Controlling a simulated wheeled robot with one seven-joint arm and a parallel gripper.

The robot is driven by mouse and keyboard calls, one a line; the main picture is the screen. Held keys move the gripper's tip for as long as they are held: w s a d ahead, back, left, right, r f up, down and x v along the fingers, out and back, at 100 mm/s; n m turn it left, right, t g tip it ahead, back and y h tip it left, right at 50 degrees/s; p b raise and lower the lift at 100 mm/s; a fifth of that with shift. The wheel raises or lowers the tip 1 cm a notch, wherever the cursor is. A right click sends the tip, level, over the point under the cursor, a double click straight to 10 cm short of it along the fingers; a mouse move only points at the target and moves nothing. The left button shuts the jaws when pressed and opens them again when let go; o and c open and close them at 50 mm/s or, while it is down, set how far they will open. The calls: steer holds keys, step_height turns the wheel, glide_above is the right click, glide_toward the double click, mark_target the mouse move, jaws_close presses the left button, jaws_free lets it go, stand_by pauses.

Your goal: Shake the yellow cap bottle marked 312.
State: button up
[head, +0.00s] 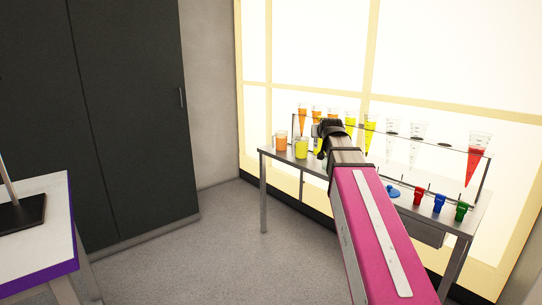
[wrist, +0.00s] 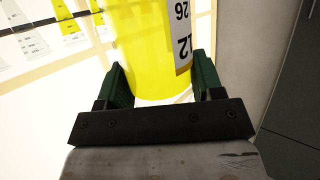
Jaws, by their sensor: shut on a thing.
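A yellow bottle (wrist: 145,50) fills the space between the two green fingers of my gripper (wrist: 162,88) in the wrist view. The fingers are shut on its sides. Its white label shows upside down, with "26" and a partly cut-off "12" in view; the rest of the label and the cap are out of the frame. In the head view my gripper (head: 326,134) is at the end of the pink arm, over the far left part of the table; the bottle is mostly hidden there by the gripper.
A metal table (head: 275,154) stands by the bright window. An orange cup (head: 281,144) and a yellow cup (head: 301,149) stand at its left end. A rack holds several conical tubes, including a red one (head: 475,165). Dark cabinets stand left.

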steer(key=shift+w+a, duration=0.45)
steer(key=shift+w, duration=0.2)
steer(key=shift+w+a, duration=0.4)
steer(key=shift+w, duration=0.2)
